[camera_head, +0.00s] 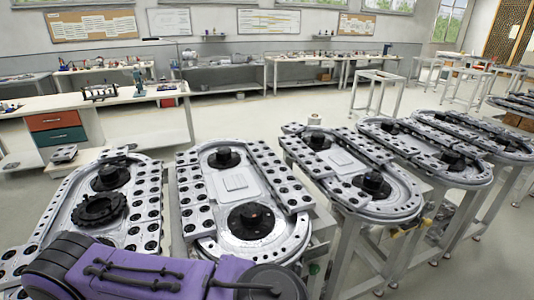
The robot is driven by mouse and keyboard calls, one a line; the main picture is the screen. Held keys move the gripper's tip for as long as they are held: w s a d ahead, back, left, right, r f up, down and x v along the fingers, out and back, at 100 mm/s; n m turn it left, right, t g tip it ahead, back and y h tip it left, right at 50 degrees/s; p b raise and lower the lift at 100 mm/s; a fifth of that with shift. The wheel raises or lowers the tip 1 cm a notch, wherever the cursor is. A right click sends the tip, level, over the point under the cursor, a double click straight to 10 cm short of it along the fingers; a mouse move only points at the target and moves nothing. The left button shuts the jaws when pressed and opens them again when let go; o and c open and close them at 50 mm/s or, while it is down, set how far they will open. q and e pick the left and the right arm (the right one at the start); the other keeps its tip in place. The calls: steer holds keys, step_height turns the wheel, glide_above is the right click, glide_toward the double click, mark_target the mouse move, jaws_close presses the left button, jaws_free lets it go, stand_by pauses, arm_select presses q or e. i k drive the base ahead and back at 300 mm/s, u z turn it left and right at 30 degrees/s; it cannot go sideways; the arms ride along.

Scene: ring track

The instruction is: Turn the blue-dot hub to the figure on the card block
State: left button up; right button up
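Several oval ring tracks stand in a row, each with dark round hubs. On the track in front of me (213,247), one hub (251,221) sits at the near end and another (223,158) at the far end. The near hub has a small reddish spot on top. I cannot make out a blue dot or any figure on these hubs. A small pale block (314,119) stands at the far end of the track to the right; I cannot tell whether it is the card block. My purple arm crosses the bottom left. Neither gripper is in view.
The left track (152,192) carries a dark toothed ring (98,209) and a hub (110,177). More tracks on metal stands (338,262) continue right. A workbench (120,108) with drawers stands at the left. Open floor (240,115) lies behind the tracks.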

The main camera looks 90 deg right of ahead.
mark_target(372, 181)
steer(key=z, duration=4.3)
